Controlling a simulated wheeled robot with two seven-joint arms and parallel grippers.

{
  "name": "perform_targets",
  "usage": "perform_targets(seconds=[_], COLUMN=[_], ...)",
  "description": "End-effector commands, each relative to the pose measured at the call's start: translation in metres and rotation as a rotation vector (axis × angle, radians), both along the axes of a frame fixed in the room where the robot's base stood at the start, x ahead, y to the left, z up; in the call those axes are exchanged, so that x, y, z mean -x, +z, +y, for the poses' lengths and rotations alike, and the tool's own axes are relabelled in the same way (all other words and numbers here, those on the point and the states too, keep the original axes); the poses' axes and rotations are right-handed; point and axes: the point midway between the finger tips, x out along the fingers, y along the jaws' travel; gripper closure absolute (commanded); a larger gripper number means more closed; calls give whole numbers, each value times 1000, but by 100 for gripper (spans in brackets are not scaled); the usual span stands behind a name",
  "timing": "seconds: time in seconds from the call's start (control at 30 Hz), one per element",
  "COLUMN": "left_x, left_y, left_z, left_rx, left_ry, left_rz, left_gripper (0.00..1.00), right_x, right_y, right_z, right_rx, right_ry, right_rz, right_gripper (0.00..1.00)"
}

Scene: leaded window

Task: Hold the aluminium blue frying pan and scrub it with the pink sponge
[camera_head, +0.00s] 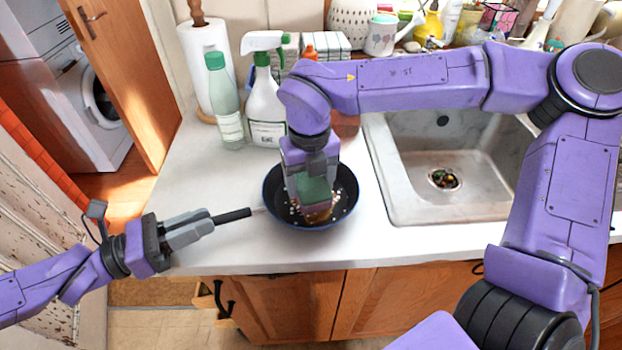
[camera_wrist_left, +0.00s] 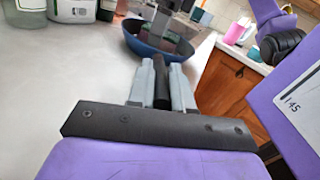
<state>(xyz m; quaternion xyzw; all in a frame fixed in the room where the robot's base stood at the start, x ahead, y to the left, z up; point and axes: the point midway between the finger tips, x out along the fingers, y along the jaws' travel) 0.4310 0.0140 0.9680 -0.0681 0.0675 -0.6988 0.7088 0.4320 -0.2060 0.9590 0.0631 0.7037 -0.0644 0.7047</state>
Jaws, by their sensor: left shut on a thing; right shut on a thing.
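The frying pan (camera_head: 346,196) sits on the white counter, with a blue rim and a dark inside with several pale specks. Its blue outer side also shows in the left wrist view (camera_wrist_left: 150,47). My left gripper (camera_head: 205,224) is shut on the pan's black handle (camera_head: 233,215), left of the pan; its fingers flank the handle in the left wrist view (camera_wrist_left: 162,82). My right gripper (camera_head: 311,178) points down into the pan, shut on the sponge (camera_head: 317,207), which shows green above and pinkish-brown below. The gripper hides part of the sponge and the pan floor.
A green-capped bottle (camera_head: 226,105), a spray bottle (camera_head: 266,105) and a paper towel roll (camera_head: 205,60) stand behind the pan. A sink (camera_head: 405,185) lies to the right. The counter (camera_head: 190,180) left of the pan is clear; its front edge is close.

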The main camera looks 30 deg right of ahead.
Motion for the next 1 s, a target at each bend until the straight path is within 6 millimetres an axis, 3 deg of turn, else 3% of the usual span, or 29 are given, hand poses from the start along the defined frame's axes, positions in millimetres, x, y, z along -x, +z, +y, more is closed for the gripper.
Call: perform_targets(seconds=[0.83, 1.0], left_x=[0, 0], left_y=[0, 0], left_z=[0, 0], left_rx=[-1, -1], left_ry=[0, 0], left_rz=[1, 1], left_gripper=[100, 100], right_x=[0, 0], right_y=[-12, -11], right_z=[0, 8], right_rx=[1, 0], right_ry=[0, 2], right_rz=[0, 0], right_gripper=[55, 55])
